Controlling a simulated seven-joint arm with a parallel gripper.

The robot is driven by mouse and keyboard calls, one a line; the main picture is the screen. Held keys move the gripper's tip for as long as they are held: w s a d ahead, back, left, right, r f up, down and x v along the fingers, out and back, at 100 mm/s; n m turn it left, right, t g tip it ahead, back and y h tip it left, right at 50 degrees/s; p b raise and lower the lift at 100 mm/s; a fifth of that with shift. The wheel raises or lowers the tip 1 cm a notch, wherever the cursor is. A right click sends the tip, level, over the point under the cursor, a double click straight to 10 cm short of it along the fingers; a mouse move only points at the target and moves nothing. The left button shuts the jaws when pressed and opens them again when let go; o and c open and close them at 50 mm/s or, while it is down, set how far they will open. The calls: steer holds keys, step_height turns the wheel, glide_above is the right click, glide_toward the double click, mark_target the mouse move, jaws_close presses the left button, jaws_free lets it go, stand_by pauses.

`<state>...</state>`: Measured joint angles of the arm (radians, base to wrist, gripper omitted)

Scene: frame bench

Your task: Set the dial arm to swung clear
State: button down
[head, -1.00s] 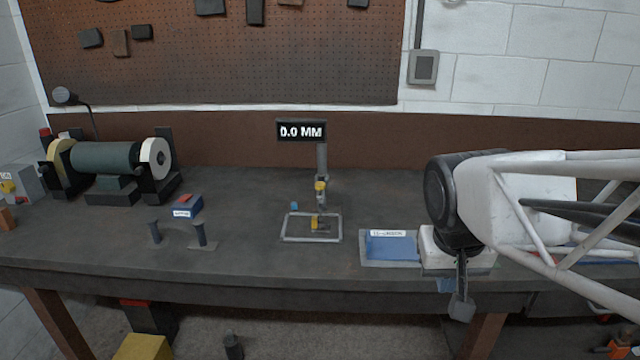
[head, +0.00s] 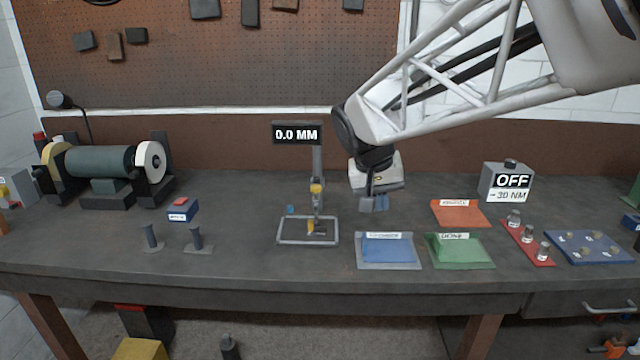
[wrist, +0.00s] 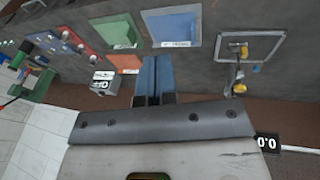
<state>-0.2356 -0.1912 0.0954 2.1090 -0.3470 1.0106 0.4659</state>
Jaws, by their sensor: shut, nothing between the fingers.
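The dial stand (head: 318,175) is an upright grey post with a yellow part, rising from a light rectangular frame (head: 280,240) on the bench. A dark display (head: 297,134) at its top reads 0.0 MM. A small yellow piece (head: 310,227) sits inside the frame, below the post; the dial arm's exact angle is too small to tell. The stand also shows in the wrist view (wrist: 239,72), right of my fingers. My gripper (head: 374,204) is shut and empty, above the bench to the right of the stand and apart from it. Its blue fingers show in the wrist view (wrist: 154,78).
Blue (head: 388,249), green (head: 460,250) and orange (head: 460,213) trays lie to the right, with a grey box (head: 507,182) reading OFF behind. A grinder (head: 105,163) and two short posts (head: 196,238) stand left.

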steer(key=w+a+f+h, duration=0.2)
steer(key=w+a, duration=1)
steer(key=w, duration=0.3)
steer(key=t, duration=0.2)
glide_toward(317, 186)
steer(key=a+f, duration=0.3)
steer(key=a, duration=0.5)
steer(key=shift+w+h, duration=0.4)
steer(key=shift+a+f, duration=0.1)
steer(key=w+d+f, duration=0.3)
steer(key=d+f, duration=0.5)
steer(key=shift+w+d, duration=0.35)
steer(key=shift+d, duration=0.2)
